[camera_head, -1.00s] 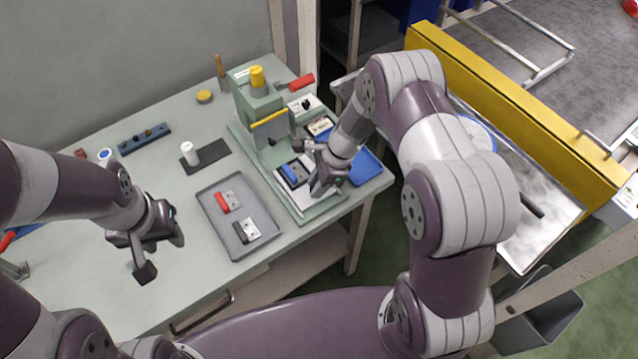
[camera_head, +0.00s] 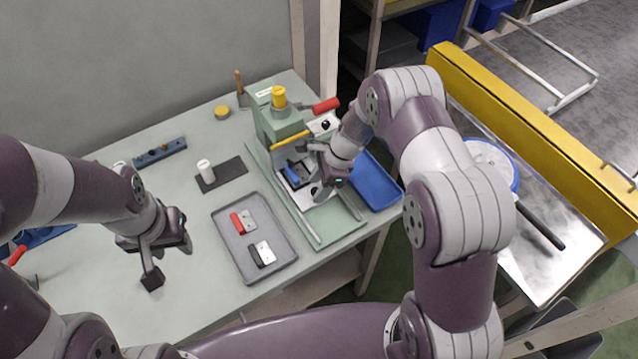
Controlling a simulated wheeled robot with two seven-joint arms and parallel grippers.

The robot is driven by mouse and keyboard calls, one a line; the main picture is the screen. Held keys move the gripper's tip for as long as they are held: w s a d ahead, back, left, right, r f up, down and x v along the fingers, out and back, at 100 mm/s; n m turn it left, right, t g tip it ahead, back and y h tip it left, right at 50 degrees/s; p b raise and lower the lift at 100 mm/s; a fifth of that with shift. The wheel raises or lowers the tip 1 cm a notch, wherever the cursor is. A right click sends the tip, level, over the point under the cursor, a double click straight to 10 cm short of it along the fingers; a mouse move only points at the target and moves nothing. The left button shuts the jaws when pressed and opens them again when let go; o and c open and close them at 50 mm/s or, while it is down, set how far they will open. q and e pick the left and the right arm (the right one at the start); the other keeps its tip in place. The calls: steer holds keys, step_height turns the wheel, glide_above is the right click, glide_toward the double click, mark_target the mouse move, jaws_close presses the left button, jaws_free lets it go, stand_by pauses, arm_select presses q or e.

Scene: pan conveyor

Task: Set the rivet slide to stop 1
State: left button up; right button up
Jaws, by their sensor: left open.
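The rivet slide (camera_head: 292,184) is a pale plate on rails in front of the green press (camera_head: 277,123). It carries a blue and dark part (camera_head: 296,173). Its right side is hidden by my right gripper (camera_head: 320,172), which is low over it. Contact and the state of its fingers cannot be made out. The stop marks cannot be read. Bare green base (camera_head: 335,222) shows at the front end of the rails. My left gripper (camera_head: 168,262) is open and empty above the left part of the bench.
A grey tray (camera_head: 228,262) with a red part and a black part lies left of the rails. A blue tray (camera_head: 376,186) lies to the right. A white cylinder (camera_head: 205,170) stands on a dark mat behind the grey tray. The press has a red-handled lever (camera_head: 326,105).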

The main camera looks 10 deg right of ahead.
steer(key=b+v, duration=0.1)
steer(key=v, duration=1.1)
steer(key=shift+r, duration=0.35)
steer(key=shift+d+f+b, duration=0.1)
steer(key=shift+b, duration=0.2)
steer(key=s+a+m+t+h+b, duration=0.2)
steer(key=s+m+t+b, duration=0.15)
steer(key=m+b, duration=0.45)
steer(key=shift+m+g, duration=0.25)
steer(key=shift+m, duration=0.25)
steer(key=x, duration=0.8)
steer(key=b+x, duration=0.1)
steer(key=x, duration=0.3)
steer(key=shift+s+a+f, duration=0.2)
steer(key=shift+a, duration=0.1)
